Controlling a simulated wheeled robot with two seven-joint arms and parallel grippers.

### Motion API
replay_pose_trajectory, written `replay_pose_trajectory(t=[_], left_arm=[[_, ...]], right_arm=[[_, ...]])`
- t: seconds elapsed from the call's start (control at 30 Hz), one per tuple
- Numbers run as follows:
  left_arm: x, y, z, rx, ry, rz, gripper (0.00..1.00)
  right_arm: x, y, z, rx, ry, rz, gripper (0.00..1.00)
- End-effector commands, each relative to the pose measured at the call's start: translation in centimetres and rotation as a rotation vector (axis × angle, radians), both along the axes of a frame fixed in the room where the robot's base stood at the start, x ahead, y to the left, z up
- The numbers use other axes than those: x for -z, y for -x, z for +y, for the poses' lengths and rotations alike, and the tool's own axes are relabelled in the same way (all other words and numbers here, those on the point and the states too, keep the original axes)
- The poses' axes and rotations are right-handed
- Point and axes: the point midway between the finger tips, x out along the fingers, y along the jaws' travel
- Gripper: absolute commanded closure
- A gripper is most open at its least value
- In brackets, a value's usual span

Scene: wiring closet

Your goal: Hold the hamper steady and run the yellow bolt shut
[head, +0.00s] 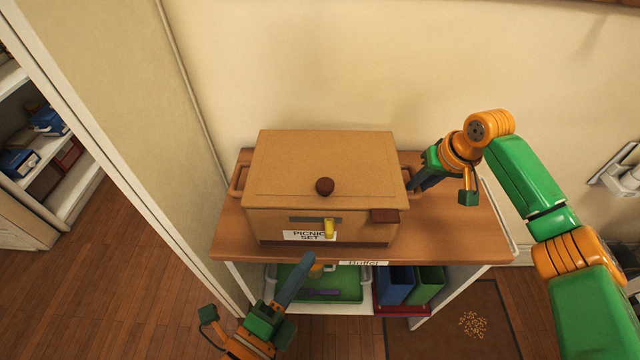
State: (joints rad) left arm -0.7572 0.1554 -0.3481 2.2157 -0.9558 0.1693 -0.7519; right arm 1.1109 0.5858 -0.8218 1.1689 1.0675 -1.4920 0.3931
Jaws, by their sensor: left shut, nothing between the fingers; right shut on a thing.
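The hamper (275,216), a tan box labelled "PICNIC SET", stands on the wooden top of a trolley, lid down. The yellow bolt (329,229) is on its front face, below the round dark knob, on a dark strip. My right gripper (415,184) is at the hamper's right side, shut on the right handle (409,176), which it partly hides. My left gripper (307,257) is shut and empty, its tips pointing up in front of the trolley's front edge, below the bolt and apart from it in the picture.
The trolley top (455,225) is bare to the hamper's right. On the shelf below are a green tray (343,283) and blue and green bins (395,285). A wall stands close behind, and a partition (150,130) rises at the left.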

Motion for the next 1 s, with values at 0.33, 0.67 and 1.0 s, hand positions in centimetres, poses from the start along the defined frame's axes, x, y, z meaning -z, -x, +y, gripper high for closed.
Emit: replay_pose_trajectory(t=[0.33, 0.67, 1.0], left_arm=[[0.1, 4.8, 2.6, -0.003, -0.002, 0.007, 1.00], [0.0, 6.7, 3.6, 0.000, -0.001, 0.000, 1.00], [0.0, 6.6, 3.6, 0.000, -0.001, 0.000, 1.00]], right_arm=[[0.0, 0.0, 0.0, 0.000, 0.000, 0.001, 1.00], [0.0, 0.0, 0.0, 0.000, 0.000, 0.001, 1.00], [0.0, 0.0, 0.0, 0.000, 0.000, 0.000, 0.44]])
